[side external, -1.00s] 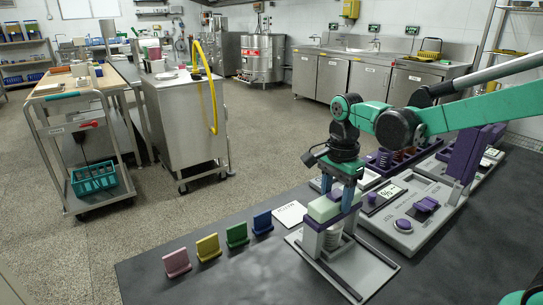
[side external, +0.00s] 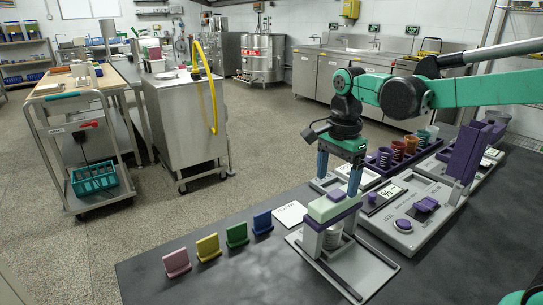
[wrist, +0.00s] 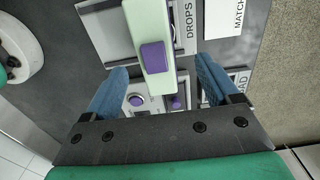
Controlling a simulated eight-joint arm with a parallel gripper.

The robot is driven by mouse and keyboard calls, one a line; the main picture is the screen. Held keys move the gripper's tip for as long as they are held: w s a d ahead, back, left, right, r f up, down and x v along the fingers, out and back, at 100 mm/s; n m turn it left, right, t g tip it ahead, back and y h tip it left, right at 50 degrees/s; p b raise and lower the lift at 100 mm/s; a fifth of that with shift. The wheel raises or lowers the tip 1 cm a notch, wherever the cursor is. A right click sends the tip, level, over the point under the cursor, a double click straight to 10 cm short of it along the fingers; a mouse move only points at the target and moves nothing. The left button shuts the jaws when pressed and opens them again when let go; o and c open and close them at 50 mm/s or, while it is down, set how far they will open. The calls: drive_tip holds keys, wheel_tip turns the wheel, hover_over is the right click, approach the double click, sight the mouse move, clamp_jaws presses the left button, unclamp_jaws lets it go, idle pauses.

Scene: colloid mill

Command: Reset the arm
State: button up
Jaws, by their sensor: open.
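My gripper (side external: 339,182) is open and empty, pointing down above the drops stand. The stand has a pale green top arm (side external: 323,209) with a purple button (side external: 337,195) and a grey base (side external: 362,268). In the wrist view, my two blue fingers (wrist: 162,72) are spread wide, one on each side of the green arm (wrist: 152,20) and its purple button (wrist: 153,57). The fingers appear clear above the button in the side view.
A grey machine (side external: 405,238) with purple parts stands right of the stand, and a purple rack (side external: 376,166) of cups behind. Pink (side external: 177,262), yellow (side external: 208,247), green (side external: 237,234) and blue (side external: 262,222) tiles stand left, beside a white card (side external: 290,214). The front-left bench top is clear.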

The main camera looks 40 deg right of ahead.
drive_tip(key=shift+r, duration=0.8)
drive_tip(key=shift+s+a+n+t, duration=0.3)
drive_tip(key=shift+s+n+t, duration=0.25)
drive_tip(key=shift+n, duration=0.65)
drive_tip(key=s+a+f+n+t, duration=0.2)
drive_tip(key=s+n+t, duration=0.3)
drive_tip(key=n, duration=1)
drive_tip(key=shift+a+f+n+t, duration=0.15)
drive_tip(key=shift+a+n+t, duration=0.15)
drive_tip(key=shift+a+t, duration=0.2)
drive_tip(key=shift+s, duration=0.1)
